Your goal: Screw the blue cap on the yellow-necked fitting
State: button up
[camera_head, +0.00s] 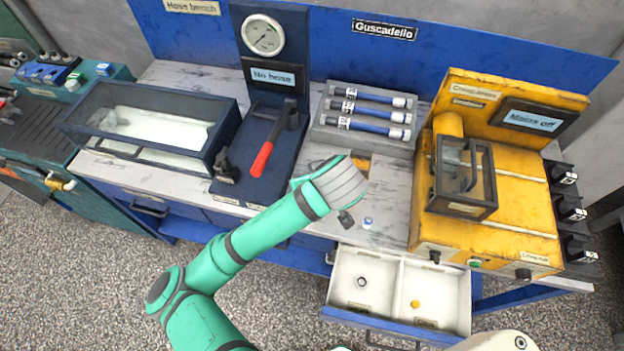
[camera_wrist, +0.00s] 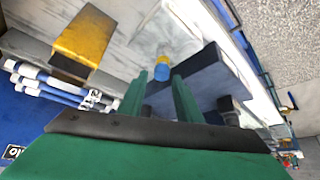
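My gripper (camera_wrist: 166,80) points down over the front of the bench. A small blue-and-yellow piece (camera_wrist: 163,63) shows just beyond the fingertips; I cannot tell whether this is the cap, the fitting or both together. In the head view a small blue-and-white piece (camera_head: 368,222) stands on the bench near its front edge, right of my gripper. A small dark part (camera_head: 346,219) shows below my wrist and is unclear. My wrist hides the fingers in the head view.
An open drawer (camera_head: 398,262) below holds a small ring (camera_head: 361,282) and a yellow cap (camera_head: 415,304) in separate compartments. A hose rack (camera_head: 318,136) stands behind. A yellow machine (camera_head: 520,200) is at right, a red-handled lever (camera_head: 262,159) and glass-sided tank (camera_head: 215,145) at left.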

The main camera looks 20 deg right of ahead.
jog(key=shift+n+y, duration=0.3)
jog(key=shift+n, duration=0.2)
jog(key=shift+w, duration=0.1)
jog(key=shift+c, duration=0.3)
grip_shut()
jog(key=shift+a+m+h, duration=0.1)
jog(key=shift+m+h, duration=0.4)
jog(key=shift+m, duration=0.3)
jog(key=m+h, duration=0.1)
jog(key=m, duration=0.1)
jog(key=shift+f+m, duration=0.1)
jog(key=shift+m, duration=0.3)
jog(key=shift+o, duration=0.3)
grip_release()
jog(key=shift+h, duration=0.3)
